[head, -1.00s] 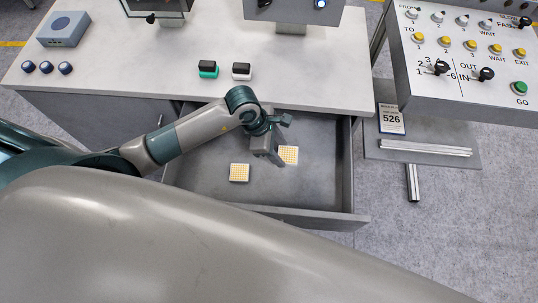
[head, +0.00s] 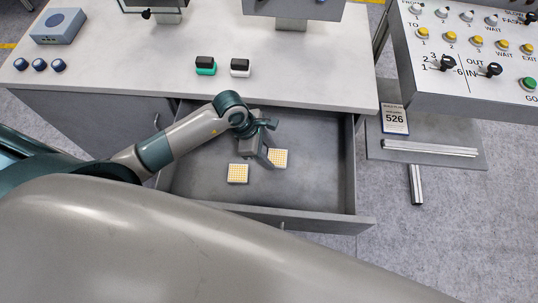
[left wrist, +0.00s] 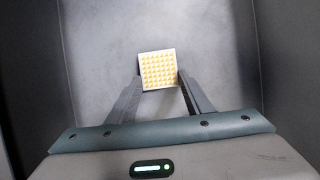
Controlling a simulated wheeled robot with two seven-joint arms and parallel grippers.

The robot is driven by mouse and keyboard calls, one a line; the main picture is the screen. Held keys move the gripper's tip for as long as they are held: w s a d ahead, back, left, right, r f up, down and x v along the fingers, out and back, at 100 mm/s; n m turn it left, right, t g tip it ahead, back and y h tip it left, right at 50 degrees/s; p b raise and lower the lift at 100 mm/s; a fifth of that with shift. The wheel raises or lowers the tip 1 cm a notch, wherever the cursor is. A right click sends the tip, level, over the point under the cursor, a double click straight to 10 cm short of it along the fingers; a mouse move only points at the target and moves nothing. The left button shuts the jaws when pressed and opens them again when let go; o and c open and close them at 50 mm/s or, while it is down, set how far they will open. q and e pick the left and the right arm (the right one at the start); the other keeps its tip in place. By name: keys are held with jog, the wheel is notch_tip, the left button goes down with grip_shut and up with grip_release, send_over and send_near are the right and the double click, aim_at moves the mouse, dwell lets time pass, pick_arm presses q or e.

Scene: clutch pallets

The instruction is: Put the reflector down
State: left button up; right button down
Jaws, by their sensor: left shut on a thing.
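My left gripper (head: 268,156) reaches into an open grey drawer (head: 310,190). It is shut on a reflector (head: 279,158), a small square plate with a white rim and a yellow-orange pattern. In the left wrist view, this reflector (left wrist: 158,69) sits between the fingertips of the left gripper (left wrist: 158,78), face toward the camera. A second, similar reflector (head: 237,173) lies in the drawer, to the left of and nearer than the held one, with a small gap between them. Whether the held reflector touches the drawer floor I cannot tell. My right gripper is not in view.
The white tabletop (head: 300,80) overhangs the drawer's back. On it are a green-and-black block (head: 205,66), a white-and-black block (head: 240,67), a blue-grey box (head: 59,26) and dark round knobs (head: 39,65). A control panel (head: 470,70) stands right. The drawer's right part is clear.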

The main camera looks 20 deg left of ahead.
pick_arm(q)
jog(key=shift+f, duration=0.35)
jog(key=shift+f, duration=0.2)
jog(key=o, duration=1)
jog(key=shift+r, duration=0.15)
jog(key=shift+r, duration=0.15)
jog(key=shift+a+r, duration=0.15)
jog(key=shift+r, duration=0.1)
jog(key=b+v, duration=0.2)
jog(key=v, duration=0.9)
jog(key=shift+s+a+r, duration=0.1)
